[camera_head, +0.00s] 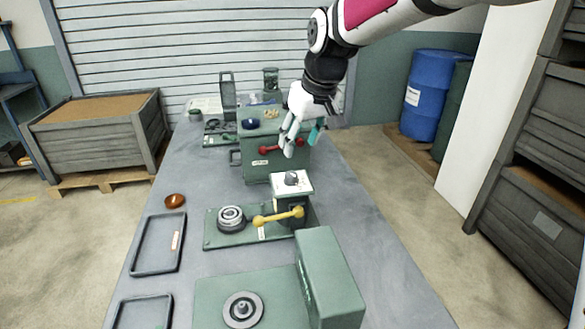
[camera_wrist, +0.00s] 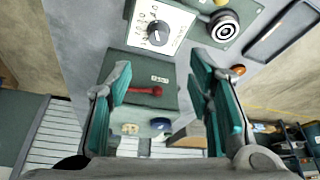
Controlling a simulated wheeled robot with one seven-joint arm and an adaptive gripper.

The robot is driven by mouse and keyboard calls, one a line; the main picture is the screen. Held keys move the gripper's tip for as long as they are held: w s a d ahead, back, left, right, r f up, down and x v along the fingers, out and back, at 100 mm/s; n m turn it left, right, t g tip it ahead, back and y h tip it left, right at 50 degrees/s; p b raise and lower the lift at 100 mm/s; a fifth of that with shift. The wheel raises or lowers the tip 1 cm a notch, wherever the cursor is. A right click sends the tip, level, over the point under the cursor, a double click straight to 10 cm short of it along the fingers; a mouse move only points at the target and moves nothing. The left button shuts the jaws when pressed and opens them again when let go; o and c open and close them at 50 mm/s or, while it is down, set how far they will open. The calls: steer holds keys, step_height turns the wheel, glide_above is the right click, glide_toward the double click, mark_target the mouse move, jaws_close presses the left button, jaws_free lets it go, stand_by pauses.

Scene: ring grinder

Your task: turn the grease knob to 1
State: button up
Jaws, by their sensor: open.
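A dark round knob (camera_head: 291,179) sits on a white dial plate (camera_head: 305,187) on top of a small green machine in the middle of the table. The wrist view shows the knob (camera_wrist: 158,33) with marks around it on the plate (camera_wrist: 172,18); I cannot read a grease label or tell the setting surely. My gripper (camera_head: 301,140) is open and empty, above and behind the knob, apart from it. In the wrist view my gripper (camera_wrist: 160,68) has its fingers spread wide, with the knob beyond the fingertips.
A yellow handle (camera_head: 278,216) and a ringed spindle (camera_head: 231,218) are in front of the knob. A green box with a red handle (camera_head: 268,149) stands behind. A green machine block (camera_head: 328,275) is at the front. Black trays (camera_head: 158,244) lie at the left.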

mark_target(291, 174)
steer(key=x, duration=1.1)
steer(key=shift+f, duration=0.25)
steer(key=shift+d, duration=0.1)
jaws_close()
